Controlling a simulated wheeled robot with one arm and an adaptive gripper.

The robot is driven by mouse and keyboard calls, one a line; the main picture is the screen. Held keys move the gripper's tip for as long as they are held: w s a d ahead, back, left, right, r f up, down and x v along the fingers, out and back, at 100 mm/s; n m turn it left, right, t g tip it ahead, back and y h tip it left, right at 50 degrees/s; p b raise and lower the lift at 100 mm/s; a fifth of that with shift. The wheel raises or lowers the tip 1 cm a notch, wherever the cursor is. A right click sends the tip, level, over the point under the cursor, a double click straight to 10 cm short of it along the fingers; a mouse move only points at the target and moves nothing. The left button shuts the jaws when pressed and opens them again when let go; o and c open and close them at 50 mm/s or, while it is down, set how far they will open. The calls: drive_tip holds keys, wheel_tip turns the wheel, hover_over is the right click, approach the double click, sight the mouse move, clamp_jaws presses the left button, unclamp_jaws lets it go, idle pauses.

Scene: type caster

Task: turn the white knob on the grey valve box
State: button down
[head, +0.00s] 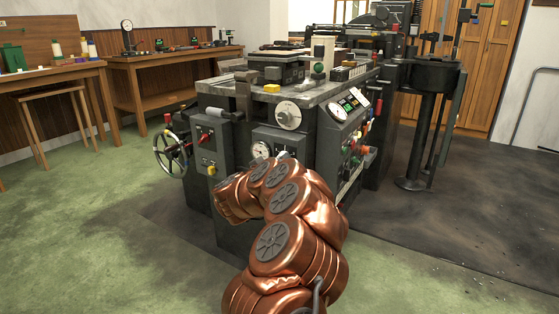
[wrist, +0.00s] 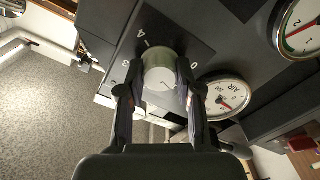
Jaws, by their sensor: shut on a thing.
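The white knob (wrist: 160,76) is pale and round in the wrist view, with a dark mark on its face. It sits on a dark plate with printed numbers on the grey valve box (wrist: 210,22). My gripper (wrist: 157,84) has one finger on each side of the knob and is shut on it. In the head view my copper-coloured arm reaches to the front of the machine, and it hides my gripper and the knob.
A round gauge marked AIR (wrist: 224,97) is close beside my right finger, with another gauge (wrist: 298,28) beyond. In the head view a handwheel (head: 170,154) and a control box with a yellow knob (head: 211,169) are at left. Green floor (head: 120,215) is clear.

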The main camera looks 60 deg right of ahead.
drive_tip(key=shift+f+m+p, duration=0.1)
drive_tip(key=shift+m+p, duration=1.5)
drive_tip(key=shift+m, duration=6.2)
drive_tip(key=c, duration=0.8)
unclamp_jaws()
drive_tip(key=shift+o, duration=0.2)
